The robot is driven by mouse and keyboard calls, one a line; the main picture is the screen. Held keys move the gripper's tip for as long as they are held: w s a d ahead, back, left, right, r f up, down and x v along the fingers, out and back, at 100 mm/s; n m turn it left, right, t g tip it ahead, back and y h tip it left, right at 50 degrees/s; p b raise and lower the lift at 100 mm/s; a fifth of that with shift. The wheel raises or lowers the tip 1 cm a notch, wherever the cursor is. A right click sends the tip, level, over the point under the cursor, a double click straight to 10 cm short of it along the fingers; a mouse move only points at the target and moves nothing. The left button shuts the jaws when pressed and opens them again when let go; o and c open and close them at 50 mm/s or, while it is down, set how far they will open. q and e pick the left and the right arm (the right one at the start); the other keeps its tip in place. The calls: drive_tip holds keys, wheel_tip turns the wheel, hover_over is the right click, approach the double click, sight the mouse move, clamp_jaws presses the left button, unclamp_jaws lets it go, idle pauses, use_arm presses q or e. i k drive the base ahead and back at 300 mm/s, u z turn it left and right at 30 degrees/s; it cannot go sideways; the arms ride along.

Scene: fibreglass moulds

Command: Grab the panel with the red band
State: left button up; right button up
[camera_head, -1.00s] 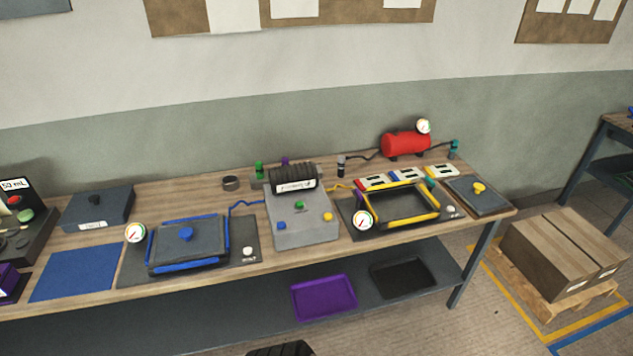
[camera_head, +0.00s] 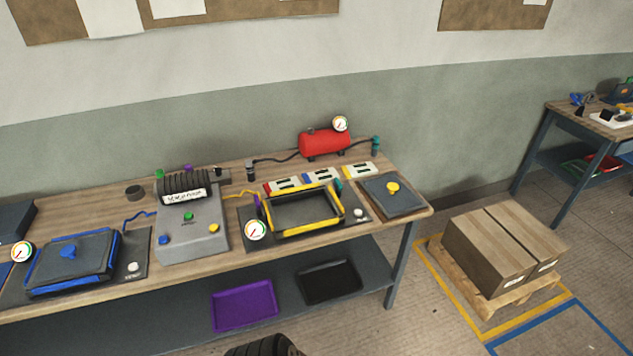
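The panel with the red band (camera_head: 281,185) is a small white piece lying towards the back of the workbench, behind the yellow-edged mould. It is the leftmost of a row of similar panels. A panel with a blue band (camera_head: 321,177) is in the middle and one with a yellow band (camera_head: 358,170) is at the right.
The yellow-edged open mould (camera_head: 305,210) and a gauge (camera_head: 256,230) stand in front of the panels. A red tank (camera_head: 325,142) is behind them. A dark lid with a yellow knob (camera_head: 393,195) lies to the right. Boxes on a pallet (camera_head: 505,245) stand on the floor at right.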

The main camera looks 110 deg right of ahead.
sight(283, 184)
drive_tip(key=k, duration=1.7)
drive_tip(key=z, duration=1.3)
